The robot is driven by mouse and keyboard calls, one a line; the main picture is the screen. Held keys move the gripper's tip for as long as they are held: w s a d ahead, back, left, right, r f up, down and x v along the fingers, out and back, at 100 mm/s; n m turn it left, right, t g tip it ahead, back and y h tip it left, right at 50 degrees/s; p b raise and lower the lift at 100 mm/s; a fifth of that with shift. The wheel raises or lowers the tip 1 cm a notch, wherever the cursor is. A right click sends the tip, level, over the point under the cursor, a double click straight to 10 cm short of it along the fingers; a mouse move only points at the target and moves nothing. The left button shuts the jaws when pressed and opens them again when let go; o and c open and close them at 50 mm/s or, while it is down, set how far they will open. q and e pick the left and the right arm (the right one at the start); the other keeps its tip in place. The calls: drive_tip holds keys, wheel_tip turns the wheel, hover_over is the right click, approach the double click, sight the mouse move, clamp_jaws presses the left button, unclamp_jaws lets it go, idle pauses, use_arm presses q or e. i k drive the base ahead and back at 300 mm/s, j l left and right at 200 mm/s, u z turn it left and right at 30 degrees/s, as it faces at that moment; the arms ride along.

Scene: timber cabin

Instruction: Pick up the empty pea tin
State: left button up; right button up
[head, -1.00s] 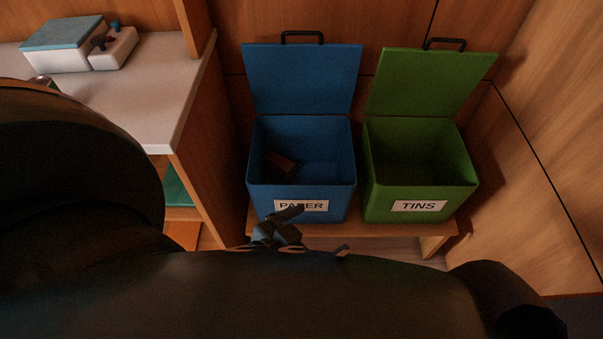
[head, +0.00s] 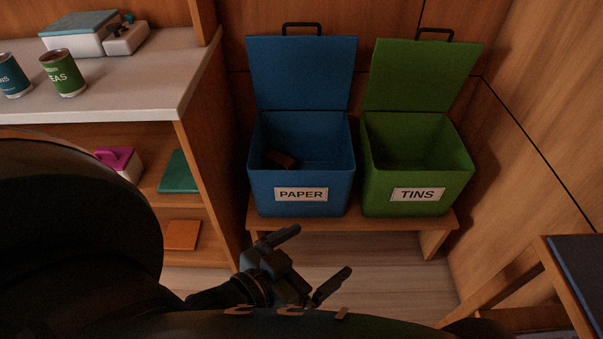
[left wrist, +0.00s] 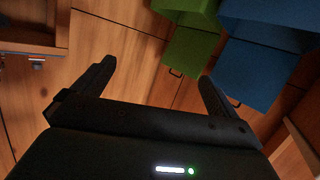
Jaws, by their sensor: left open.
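The pea tin (head: 64,73) is green with a silver rim and stands upright on the pale counter at the left of the head view. Its label reads "EAS", with the first letter out of sight. My left gripper (head: 318,262) is open and empty, low in front of the bins, well to the right of the tin and apart from it. In the left wrist view its two fingers (left wrist: 157,85) are spread with nothing between them. The tin does not show in the left wrist view. My right gripper is not seen.
A blue tin (head: 13,76) stands left of the pea tin on the counter (head: 140,85). Open blue PAPER (head: 300,205) and green TINS (head: 410,207) bins stand on a low wooden bench (head: 352,222). A dark-topped table (head: 580,265) is at right.

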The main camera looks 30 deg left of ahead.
sight(60, 67)
drive_tip(key=j+u, duration=0.1)
drive_tip(key=u, duration=0.65)
drive_tip(key=j+u, duration=0.15)
drive_tip(key=u, duration=0.25)
drive_tip(key=j+u, duration=0.1)
drive_tip(key=u, duration=0.3)
drive_tip(key=j+u, duration=0.3)
drive_tip(key=u, duration=0.2)
